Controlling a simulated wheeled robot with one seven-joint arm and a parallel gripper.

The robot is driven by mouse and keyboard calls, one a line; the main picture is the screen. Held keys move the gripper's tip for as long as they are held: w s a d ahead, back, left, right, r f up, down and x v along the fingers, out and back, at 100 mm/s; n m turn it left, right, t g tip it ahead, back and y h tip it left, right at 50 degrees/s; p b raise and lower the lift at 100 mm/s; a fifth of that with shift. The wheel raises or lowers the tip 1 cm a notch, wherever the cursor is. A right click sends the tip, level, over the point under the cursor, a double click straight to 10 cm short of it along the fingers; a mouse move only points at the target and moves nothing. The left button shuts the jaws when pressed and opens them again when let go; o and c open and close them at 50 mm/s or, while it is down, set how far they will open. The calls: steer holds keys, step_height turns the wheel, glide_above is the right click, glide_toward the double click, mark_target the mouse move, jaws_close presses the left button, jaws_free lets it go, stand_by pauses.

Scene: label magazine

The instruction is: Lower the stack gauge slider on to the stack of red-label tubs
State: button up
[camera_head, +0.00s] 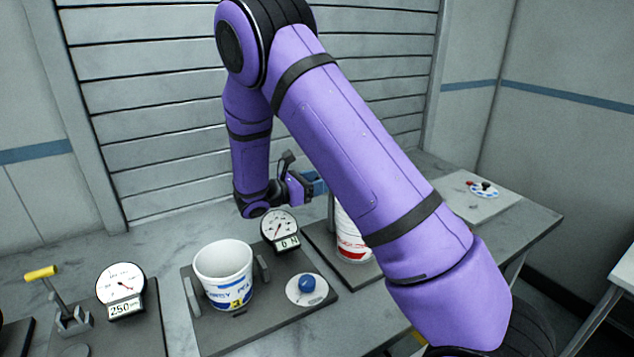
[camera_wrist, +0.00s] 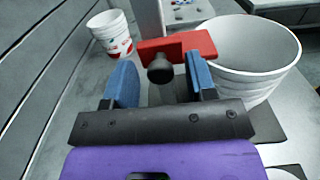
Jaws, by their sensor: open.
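The stack gauge slider (camera_wrist: 180,46) is a red plate on a grey upright post (camera_wrist: 148,16), with a black knob (camera_wrist: 160,72) facing me in the wrist view. My gripper (camera_wrist: 159,66) is open, its blue fingers to either side of the knob with gaps showing. The stack of white tubs (camera_wrist: 250,55) stands to the right of the post. The plate's right end overlaps its rim in the picture; I cannot tell the height between them. In the head view the red-label stack (camera_head: 350,238) is partly hidden behind my arm, and my gripper (camera_head: 312,184) is seen from behind.
Another red-marked white tub (camera_wrist: 110,34) stands farther off at left in the wrist view. In the head view, a blue-label tub (camera_head: 224,275), a dial (camera_head: 280,230), a blue knob (camera_head: 307,284) and a yellow-handled lever (camera_head: 55,295) stand left of the stack. A slatted shutter (camera_head: 150,120) closes the back.

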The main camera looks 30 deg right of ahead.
steer(key=a, duration=1)
steer(key=shift+a, duration=0.2)
steer(key=s+d+r+m+g+y, duration=0.1)
steer(key=s+d+r+m+y, duration=0.2)
steer(key=s+r+m+y, duration=0.35)
steer(key=s+d+r+m+g+y, duration=0.1)
steer(key=s+d+r+m+y, duration=0.2)
steer(key=s+r, duration=0.5)
steer(key=s+a+r+m+t+y, duration=0.2)
steer(key=s+r+m+t+y, duration=0.1)
steer(key=s, duration=0.6)
steer(key=s+a+r+m+t+y, duration=0.1)
steer(key=s+r+m+t+y, duration=0.2)
steer(key=s, duration=0.7)
steer(key=shift+a+r+m+t+y, duration=0.15)
steer(key=shift+a+m+t+y, duration=0.4)
steer(key=shift+m+y, duration=0.7)
steer(key=shift+d, duration=0.15)
